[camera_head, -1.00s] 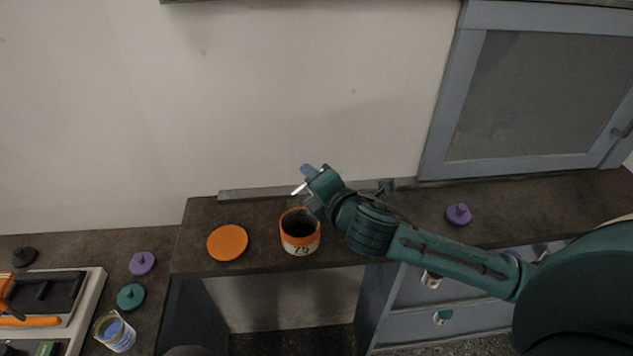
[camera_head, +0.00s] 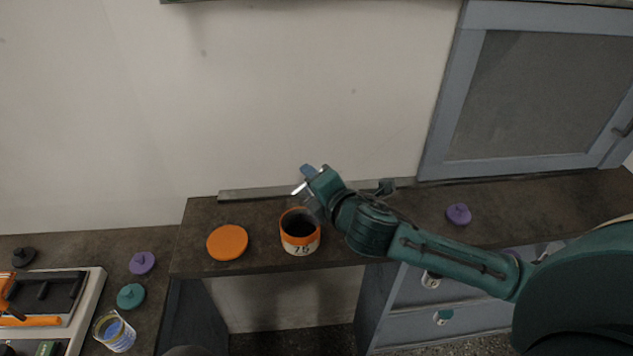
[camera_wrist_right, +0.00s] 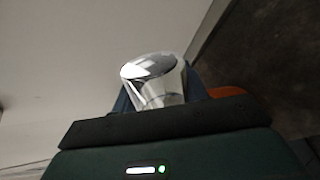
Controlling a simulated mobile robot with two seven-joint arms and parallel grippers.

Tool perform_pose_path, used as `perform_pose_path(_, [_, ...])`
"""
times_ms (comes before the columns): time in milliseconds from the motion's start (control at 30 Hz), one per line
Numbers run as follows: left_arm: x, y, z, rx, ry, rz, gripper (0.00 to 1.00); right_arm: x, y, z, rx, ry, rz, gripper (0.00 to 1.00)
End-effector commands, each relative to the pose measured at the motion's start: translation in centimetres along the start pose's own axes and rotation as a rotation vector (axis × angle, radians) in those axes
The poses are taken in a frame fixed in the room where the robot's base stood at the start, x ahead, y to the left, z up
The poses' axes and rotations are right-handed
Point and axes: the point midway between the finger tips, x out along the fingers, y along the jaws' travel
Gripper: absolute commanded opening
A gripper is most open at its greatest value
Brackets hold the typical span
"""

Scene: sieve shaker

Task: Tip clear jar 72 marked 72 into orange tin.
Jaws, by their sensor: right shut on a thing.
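The orange tin (camera_head: 300,244), with a white label that seems to read 75, stands open and upright on the brown counter; its inside is dark. My right gripper (camera_head: 309,190) is above the tin and tilted. It is shut on a clear jar, which shows in the right wrist view (camera_wrist_right: 155,85) with its round end toward the camera. In the head view the jar is faint and mostly hidden beside the gripper, over the tin's back rim. Its number cannot be read, and any contents cannot be made out. A bit of orange (camera_wrist_right: 228,92) shows behind the jar. My left gripper is not in view.
An orange lid (camera_head: 228,243) lies left of the tin. A purple lid (camera_head: 458,214) lies to the right. On the lower left counter are another purple lid (camera_head: 142,263), a teal lid (camera_head: 131,296), a glass jar with blue contents (camera_head: 115,333) and a white-framed machine (camera_head: 92,290).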

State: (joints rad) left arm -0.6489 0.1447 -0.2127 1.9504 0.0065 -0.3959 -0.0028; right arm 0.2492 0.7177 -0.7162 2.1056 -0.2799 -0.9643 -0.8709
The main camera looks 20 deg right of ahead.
Motion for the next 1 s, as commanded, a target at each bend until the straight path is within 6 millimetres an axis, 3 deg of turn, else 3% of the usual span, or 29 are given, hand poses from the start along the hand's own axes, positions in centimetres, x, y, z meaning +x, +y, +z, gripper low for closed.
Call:
perform_pose_path(533, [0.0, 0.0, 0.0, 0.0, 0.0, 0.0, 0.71, 0.0, 0.0, 0.0, 0.006, 0.002, 0.001, 0.17])
perform_pose_path(800, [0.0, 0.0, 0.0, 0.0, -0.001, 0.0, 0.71, 0.4, -1.0, 0.6, 0.301, 0.124, -0.016, 0.17])
perform_pose_path(1000, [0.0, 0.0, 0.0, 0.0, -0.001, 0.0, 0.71, 0.5, -1.0, 0.6, 0.327, 0.135, -0.015, 0.17])
